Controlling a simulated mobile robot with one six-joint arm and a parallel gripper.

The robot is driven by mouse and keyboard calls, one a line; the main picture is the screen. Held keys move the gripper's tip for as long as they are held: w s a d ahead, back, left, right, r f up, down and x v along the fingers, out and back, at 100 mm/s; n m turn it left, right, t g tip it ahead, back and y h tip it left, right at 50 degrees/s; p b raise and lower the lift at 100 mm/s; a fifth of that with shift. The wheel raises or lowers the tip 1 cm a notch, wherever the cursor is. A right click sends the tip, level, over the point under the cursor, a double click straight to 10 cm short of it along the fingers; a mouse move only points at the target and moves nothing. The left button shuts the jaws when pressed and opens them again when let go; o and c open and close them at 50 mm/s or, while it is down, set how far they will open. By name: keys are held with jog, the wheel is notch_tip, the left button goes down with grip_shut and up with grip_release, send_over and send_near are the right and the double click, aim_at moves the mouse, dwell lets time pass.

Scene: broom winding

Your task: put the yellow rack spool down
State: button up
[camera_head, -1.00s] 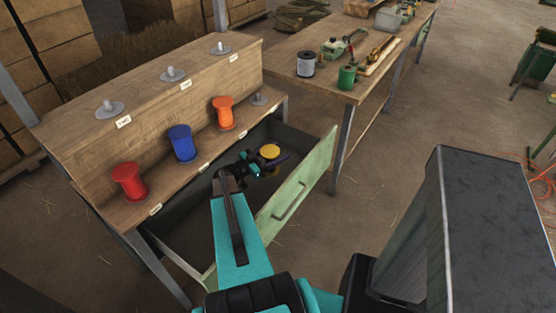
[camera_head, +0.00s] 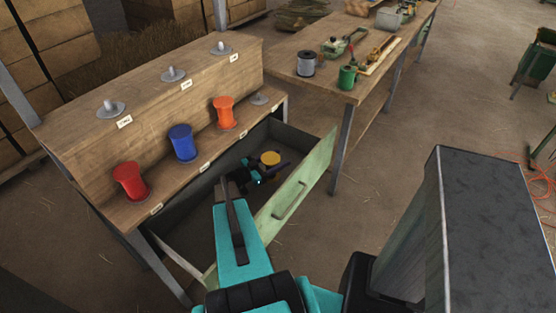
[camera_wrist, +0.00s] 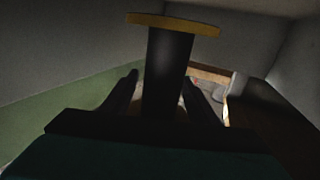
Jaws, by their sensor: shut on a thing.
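The yellow spool (camera_head: 270,158) is inside the open drawer (camera_head: 190,222) of the rack, toward its right end. My gripper (camera_head: 268,171) is down in the drawer, shut on the spool. In the wrist view the spool's dark barrel (camera_wrist: 166,75) stands between my two fingers (camera_wrist: 163,98), with its yellow flange (camera_wrist: 175,24) above them. The spool looks roughly upright. Its lower end is hidden, so I cannot tell whether it touches the drawer floor.
Red (camera_head: 130,182), blue (camera_head: 182,143) and orange (camera_head: 224,112) spools stand on the rack's lower shelf, beside an empty peg (camera_head: 258,99). The green drawer front (camera_head: 296,198) stands close to my arm. A workbench (camera_head: 300,60) is behind. The drawer's left part looks clear.

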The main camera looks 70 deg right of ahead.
jog(key=shift+f, duration=0.45)
jog(key=o, duration=1.1)
jog(key=shift+r, duration=0.15)
jog(key=shift+r, duration=0.6)
jog(key=b+v, duration=0.2)
jog(key=v, duration=1)
jog(key=shift+f, duration=0.15)
jog(key=shift+w, duration=0.1)
